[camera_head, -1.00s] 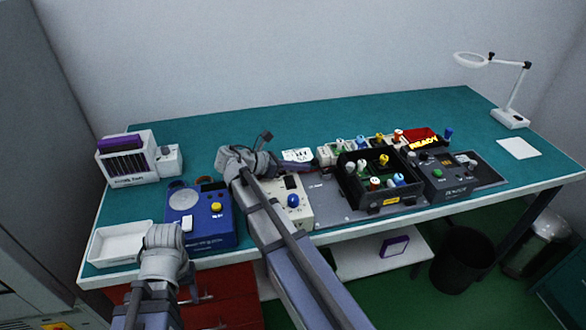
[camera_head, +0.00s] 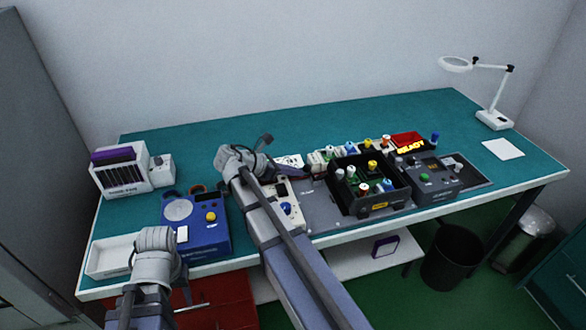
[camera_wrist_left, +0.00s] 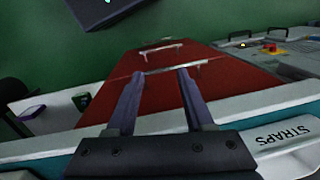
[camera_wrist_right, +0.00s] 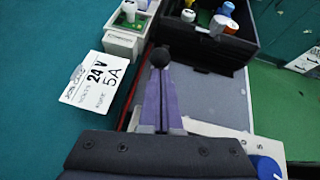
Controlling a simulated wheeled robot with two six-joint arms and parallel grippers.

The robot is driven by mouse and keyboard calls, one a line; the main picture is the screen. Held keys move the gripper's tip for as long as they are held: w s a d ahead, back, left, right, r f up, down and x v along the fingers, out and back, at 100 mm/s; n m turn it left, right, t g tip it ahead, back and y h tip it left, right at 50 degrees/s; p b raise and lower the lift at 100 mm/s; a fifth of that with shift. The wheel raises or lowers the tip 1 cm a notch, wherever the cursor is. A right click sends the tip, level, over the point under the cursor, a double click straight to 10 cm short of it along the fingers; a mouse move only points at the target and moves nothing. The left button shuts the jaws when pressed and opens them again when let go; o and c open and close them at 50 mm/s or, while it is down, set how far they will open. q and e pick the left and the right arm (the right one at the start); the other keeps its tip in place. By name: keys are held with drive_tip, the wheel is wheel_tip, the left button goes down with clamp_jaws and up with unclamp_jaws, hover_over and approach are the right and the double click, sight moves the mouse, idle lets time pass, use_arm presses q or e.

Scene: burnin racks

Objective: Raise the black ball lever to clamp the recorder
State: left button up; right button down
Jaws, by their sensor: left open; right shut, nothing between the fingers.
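The black ball (camera_wrist_right: 160,57) of the lever shows in the right wrist view at the tips of my right gripper's fingers. My right gripper (camera_wrist_right: 161,78) is shut with nothing between its fingers; the ball is right at or just beyond the tips, and I cannot tell whether they touch. The lever's arm is hidden behind the fingers. In the head view my right arm reaches over the beige unit with the blue knob (camera_head: 287,208). My left gripper (camera_wrist_left: 158,75) is open and empty near the table's front edge, above the red drawers. I cannot tell which item is the recorder.
A black open box (camera_head: 333,207) with colour-capped items stands right of my right arm. A card marked 24 V 5A (camera_wrist_right: 88,82) lies beside the ball. A blue unit (camera_head: 205,243) and white tray (camera_head: 95,262) are at left.

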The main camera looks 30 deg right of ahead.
sight(307, 168)
drive_tip(key=d+r+y+p, duration=0.1)
drive_tip(key=p, duration=0.2)
drive_tip(key=d+r+y+p, duration=0.1)
drive_tip(key=y+p, duration=0.1)
drive_tip(key=p, duration=0.2)
drive_tip(key=shift+s+d+r+t+y, duration=0.3)
drive_tip(key=shift+s+d+r, duration=0.05)
drive_tip(key=shift+d, duration=0.25)
drive_tip(key=shift+s+d+p, duration=0.1)
drive_tip(key=shift+d+p, duration=0.15)
drive_tip(key=shift+p, duration=0.05)
drive_tip(key=shift+r, duration=0.1)
drive_tip(key=d+p+v, duration=0.1)
drive_tip(key=p+v, duration=0.7)
drive_tip(key=v, duration=0.1)
drive_tip(key=shift+a+r, duration=0.3)
drive_tip(key=shift+r, duration=0.4)
